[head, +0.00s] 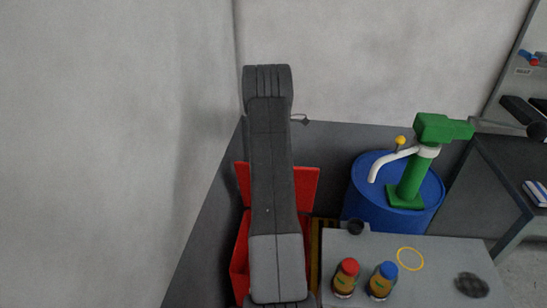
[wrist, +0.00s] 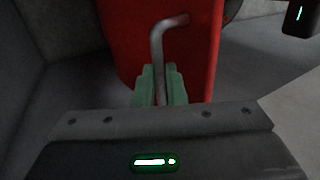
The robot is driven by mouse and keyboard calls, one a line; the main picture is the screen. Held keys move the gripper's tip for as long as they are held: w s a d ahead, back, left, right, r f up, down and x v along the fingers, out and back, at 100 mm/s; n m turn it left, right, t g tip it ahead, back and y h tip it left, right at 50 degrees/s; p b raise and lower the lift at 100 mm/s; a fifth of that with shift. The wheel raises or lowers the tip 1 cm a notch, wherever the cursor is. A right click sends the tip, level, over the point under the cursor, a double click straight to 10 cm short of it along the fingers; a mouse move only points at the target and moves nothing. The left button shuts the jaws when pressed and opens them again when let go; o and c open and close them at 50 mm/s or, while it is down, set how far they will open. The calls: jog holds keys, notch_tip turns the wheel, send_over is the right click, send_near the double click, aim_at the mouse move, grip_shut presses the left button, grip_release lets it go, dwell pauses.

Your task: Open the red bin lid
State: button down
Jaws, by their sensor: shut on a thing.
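The red bin (head: 239,268) stands by the wall in the head view, mostly hidden behind my arm. A red panel that looks like its lid (head: 306,186) shows above the body, seemingly tilted up at the back; my arm covers its middle, so its exact angle is unclear. In the wrist view, my gripper (wrist: 160,75) has its green fingers shut on a bent grey metal handle (wrist: 158,38). The handle stands in front of a large red surface (wrist: 195,60) of the bin. The gripper itself is hidden in the head view.
A blue drum (head: 365,205) with a green pump (head: 410,180) stands right of the bin. A grey table (head: 440,262) in front of it holds a red-capped jar (head: 345,278), a blue-capped jar (head: 382,281) and a yellow ring (head: 410,259). The wall (head: 190,120) is close on the left.

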jog(key=shift+f, duration=0.5)
jog(key=c, duration=1.6)
grip_release()
jog(key=shift+w+f, duration=0.1)
jog(key=shift+o, duration=0.6)
jog(key=shift+w, duration=0.15)
jog(key=p+v, duration=0.3)
jog(key=v, duration=1.1)
jog(key=shift+f, duration=0.1)
